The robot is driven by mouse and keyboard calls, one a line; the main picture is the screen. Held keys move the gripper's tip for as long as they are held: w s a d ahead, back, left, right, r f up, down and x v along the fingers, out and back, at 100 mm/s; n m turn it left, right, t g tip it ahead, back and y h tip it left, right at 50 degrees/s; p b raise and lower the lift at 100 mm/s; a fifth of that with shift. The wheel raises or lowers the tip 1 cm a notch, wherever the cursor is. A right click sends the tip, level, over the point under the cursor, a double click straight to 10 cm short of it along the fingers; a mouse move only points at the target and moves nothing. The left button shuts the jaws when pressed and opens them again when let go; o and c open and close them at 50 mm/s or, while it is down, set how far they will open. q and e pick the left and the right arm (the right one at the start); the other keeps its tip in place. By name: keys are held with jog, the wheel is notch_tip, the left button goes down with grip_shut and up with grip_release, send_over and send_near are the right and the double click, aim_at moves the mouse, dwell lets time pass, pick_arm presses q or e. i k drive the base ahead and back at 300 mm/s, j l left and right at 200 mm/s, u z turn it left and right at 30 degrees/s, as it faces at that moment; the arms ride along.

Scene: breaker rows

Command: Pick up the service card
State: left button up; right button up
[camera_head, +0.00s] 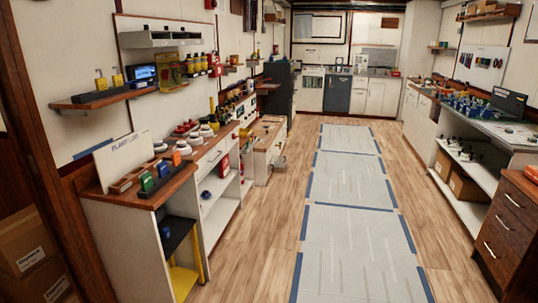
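I cannot pick out a service card with certainty at this distance. A white sign (122,157) with small, partly readable lettering leans upright at the back of the near left counter (172,187). In front of it stand small green (147,181) and orange (176,158) upright blocks, with a blue one between them. A brown wooden holder (126,178) lies beside them. Neither of my grippers shows in this view.
A clear aisle with pale floor mats (352,238) edged in blue tape runs down the middle. A wall shelf (103,97) hangs above the left counter. On the right are a workbench (478,122) with blue parts and a brown drawer cabinet (506,226). Cardboard boxes (28,250) stand at lower left.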

aim_at(176, 158)
jog(key=i, duration=1.85)
jog(key=i+l+u, duration=0.2)
jog(key=i+u, duration=0.25)
jog(key=i, duration=0.15)
jog(key=i+l+u, duration=0.9)
jog(key=i+l, duration=0.05)
jog(key=i, duration=0.05)
